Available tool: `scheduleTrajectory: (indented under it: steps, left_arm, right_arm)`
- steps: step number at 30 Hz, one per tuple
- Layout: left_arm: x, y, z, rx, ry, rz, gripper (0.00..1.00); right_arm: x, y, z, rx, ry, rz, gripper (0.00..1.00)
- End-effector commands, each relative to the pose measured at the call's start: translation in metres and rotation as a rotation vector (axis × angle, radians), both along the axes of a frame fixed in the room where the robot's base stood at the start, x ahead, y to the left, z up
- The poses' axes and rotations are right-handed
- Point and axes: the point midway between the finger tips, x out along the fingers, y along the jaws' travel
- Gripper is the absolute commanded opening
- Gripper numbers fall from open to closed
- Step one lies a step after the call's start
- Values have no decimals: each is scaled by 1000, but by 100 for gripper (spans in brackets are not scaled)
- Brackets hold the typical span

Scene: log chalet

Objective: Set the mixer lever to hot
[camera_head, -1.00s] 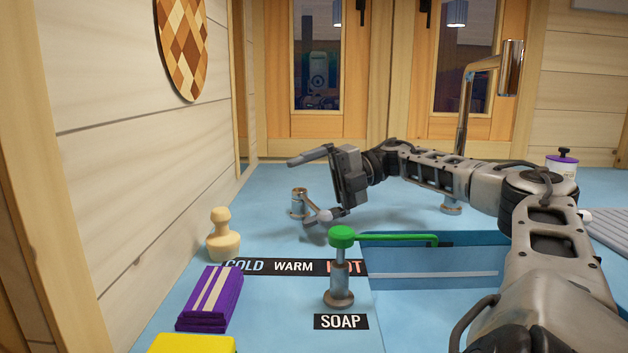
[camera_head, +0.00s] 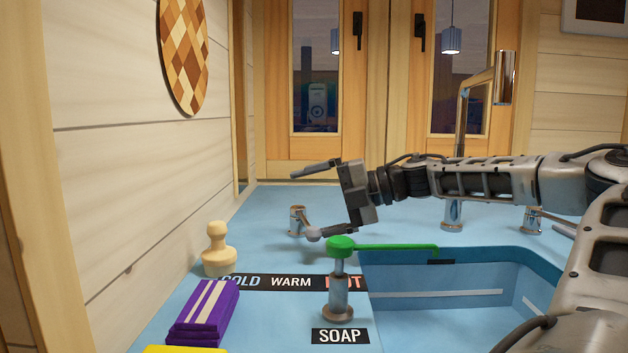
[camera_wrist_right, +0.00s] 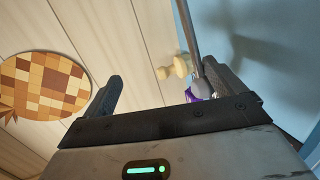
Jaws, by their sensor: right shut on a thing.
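The small chrome mixer (camera_head: 296,218) stands on the blue counter. Its lever ends in a grey ball knob (camera_head: 313,234) and points toward the front right, above the stretch between WARM and HOT on the label strip (camera_head: 291,281). HOT is partly hidden behind the soap pump. My right gripper (camera_head: 322,202) is shut on the mixer lever, with the knob at its lower finger; its fingers look wide apart. In the right wrist view, the lever's rod and knob (camera_wrist_right: 198,86) lie beside the right-hand finger. My left gripper is not in view.
The green-topped soap pump (camera_head: 340,290) stands close in front of the lever. The sink (camera_head: 450,295) and tall faucet (camera_head: 458,140) are to the right. A wooden bottle-shaped thing (camera_head: 217,250) and purple block (camera_head: 204,310) stand at the left, near the wall.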

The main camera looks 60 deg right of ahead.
Motion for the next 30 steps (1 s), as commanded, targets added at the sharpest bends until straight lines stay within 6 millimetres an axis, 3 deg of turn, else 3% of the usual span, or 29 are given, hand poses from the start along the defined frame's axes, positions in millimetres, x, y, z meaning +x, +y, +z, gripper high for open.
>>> scheduleTrajectory:
  steps: [1, 4, 9, 10, 11, 12, 30]
  left_arm:
    - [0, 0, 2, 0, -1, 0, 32]
    - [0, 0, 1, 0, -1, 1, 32]
    - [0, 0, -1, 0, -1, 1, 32]
    - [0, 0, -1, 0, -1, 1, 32]
    - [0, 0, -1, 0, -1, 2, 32]
    - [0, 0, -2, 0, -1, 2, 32]
    - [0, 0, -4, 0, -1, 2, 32]
  right_arm:
    - [-2, 5, 14, 15, -18, 18, 76]
    - [-4, 2, 15, 15, -18, 18, 80]
    - [-12, -7, 16, 15, -19, 15, 75]
    - [-13, -9, 17, 16, -20, 16, 60]
    - [-15, -11, 17, 15, -20, 14, 38]
    - [-16, -13, 17, 14, -19, 14, 31]
    - [-43, -46, 19, 10, -12, 10, 31]
